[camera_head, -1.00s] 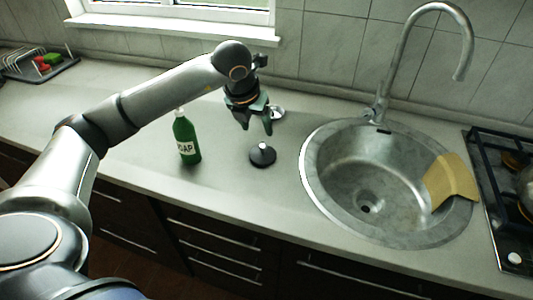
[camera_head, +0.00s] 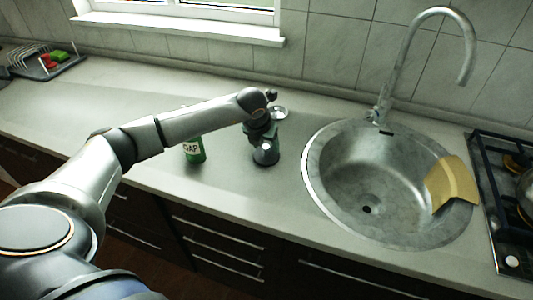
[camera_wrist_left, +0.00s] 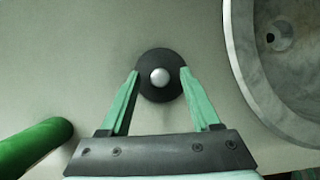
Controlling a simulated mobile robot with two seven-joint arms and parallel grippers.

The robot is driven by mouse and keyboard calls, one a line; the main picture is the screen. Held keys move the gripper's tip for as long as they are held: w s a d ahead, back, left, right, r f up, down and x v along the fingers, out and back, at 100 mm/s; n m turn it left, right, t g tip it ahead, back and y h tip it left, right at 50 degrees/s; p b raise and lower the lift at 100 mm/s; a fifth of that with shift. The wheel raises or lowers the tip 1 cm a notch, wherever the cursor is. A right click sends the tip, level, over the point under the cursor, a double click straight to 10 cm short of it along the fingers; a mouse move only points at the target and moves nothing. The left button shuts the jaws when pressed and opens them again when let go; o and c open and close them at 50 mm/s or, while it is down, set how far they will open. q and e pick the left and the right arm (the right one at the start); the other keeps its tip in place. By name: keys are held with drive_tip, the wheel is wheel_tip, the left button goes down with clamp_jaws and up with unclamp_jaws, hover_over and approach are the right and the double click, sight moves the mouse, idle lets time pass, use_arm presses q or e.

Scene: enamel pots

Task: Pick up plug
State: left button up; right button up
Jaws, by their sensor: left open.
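The plug is a black disc with a pale round knob on top. In the left wrist view the plug (camera_wrist_left: 160,90) lies on the counter, with its knob between the tips of my left gripper (camera_wrist_left: 160,78). The green fingers stand apart, one to each side of the knob, and do not appear to touch it. In the head view my left gripper (camera_head: 265,147) is right over the plug (camera_head: 265,158) and hides part of it. My right gripper is not in view.
A green soap bottle (camera_head: 194,152) stands left of the gripper and shows in the left wrist view (camera_wrist_left: 30,147). The steel sink (camera_head: 335,165) lies to the right, with a yellow cloth (camera_head: 452,182) on its rim. A small metal item (camera_head: 279,112) lies behind.

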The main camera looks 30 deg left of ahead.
use_arm(q)
drive_tip(key=shift+f, duration=0.1)
clamp_jaws()
idle(0.5)
